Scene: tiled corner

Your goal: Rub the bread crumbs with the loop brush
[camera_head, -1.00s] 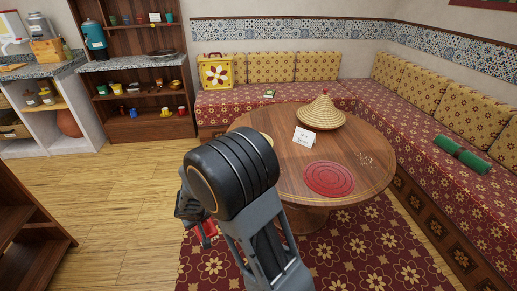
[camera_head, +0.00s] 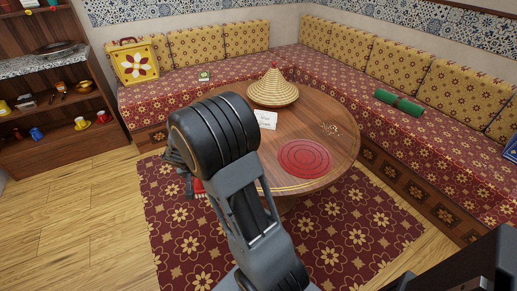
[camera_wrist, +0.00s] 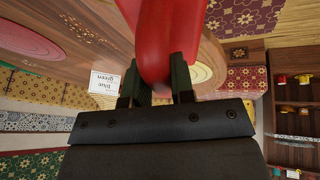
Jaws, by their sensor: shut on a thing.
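Bread crumbs (camera_head: 330,129) lie in a small scattered patch on the round wooden table (camera_head: 342,158), near its right edge. My gripper (camera_wrist: 155,88) is shut on a smooth red thing (camera_wrist: 168,30) that reaches out past the top of the wrist view; I take it to be the loop brush, but its head is not clear. In the head view only a bit of red (camera_head: 198,187) shows beside my gripper, left of the table, mostly hidden by my arm. The held thing is well apart from the crumbs.
The table also bears a red round mat (camera_head: 305,158), a white card (camera_head: 266,119) and a woven cone-lidded basket (camera_head: 273,92). A patterned corner sofa (camera_head: 420,150) closes off the back and right. Wooden floor (camera_head: 70,215) is clear at left.

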